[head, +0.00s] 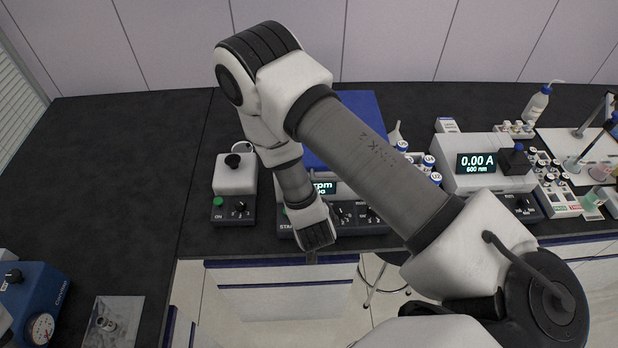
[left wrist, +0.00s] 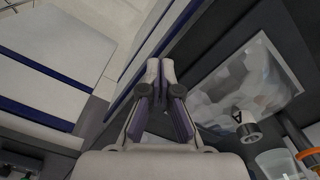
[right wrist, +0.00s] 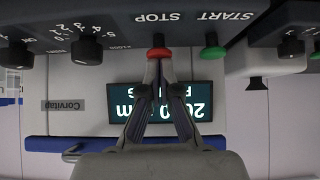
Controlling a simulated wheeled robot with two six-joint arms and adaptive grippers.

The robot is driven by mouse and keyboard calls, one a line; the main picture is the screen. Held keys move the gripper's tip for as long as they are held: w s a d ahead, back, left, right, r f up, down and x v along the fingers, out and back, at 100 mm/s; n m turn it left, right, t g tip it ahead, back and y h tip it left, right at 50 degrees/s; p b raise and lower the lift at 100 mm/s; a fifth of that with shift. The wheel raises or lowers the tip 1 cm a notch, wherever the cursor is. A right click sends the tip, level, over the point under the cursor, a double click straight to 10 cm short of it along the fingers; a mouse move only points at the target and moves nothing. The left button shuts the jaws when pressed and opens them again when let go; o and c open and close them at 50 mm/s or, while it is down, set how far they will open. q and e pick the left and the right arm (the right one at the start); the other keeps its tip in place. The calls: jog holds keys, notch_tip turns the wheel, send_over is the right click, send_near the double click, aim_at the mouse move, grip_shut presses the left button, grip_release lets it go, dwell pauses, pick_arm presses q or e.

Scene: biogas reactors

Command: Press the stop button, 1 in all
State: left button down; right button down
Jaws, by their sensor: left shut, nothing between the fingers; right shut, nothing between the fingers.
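The centrifuge's control panel fills the right wrist view, upside down. Its red stop button (right wrist: 159,53) sits under the STOP label, with the green start button (right wrist: 212,52) beside it. My right gripper (right wrist: 160,58) is shut and empty, its fingertips at the edge of the red button in the picture; I cannot tell whether they touch it. The lit display (right wrist: 196,100) reads rpm and is partly covered by the fingers. In the head view my right gripper (head: 312,257) hides the stop button. My left gripper (left wrist: 160,68) is shut and empty.
Black knobs (right wrist: 87,48) share the panel with the buttons.

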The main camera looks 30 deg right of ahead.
jog(key=shift+s+f+b, duration=0.2)
jog(key=shift+f+b, duration=0.9)
jog(key=shift+b, duration=0.05)
jog(key=shift+s+d+r, duration=0.1)
jog(key=shift+s+r, duration=0.05)
jog(key=shift+s, duration=0.1)
jog(key=v, duration=0.8)
jog(key=shift+s+d, duration=0.25)
jog(key=shift+s, duration=0.05)
jog(key=shift+w, duration=0.1)
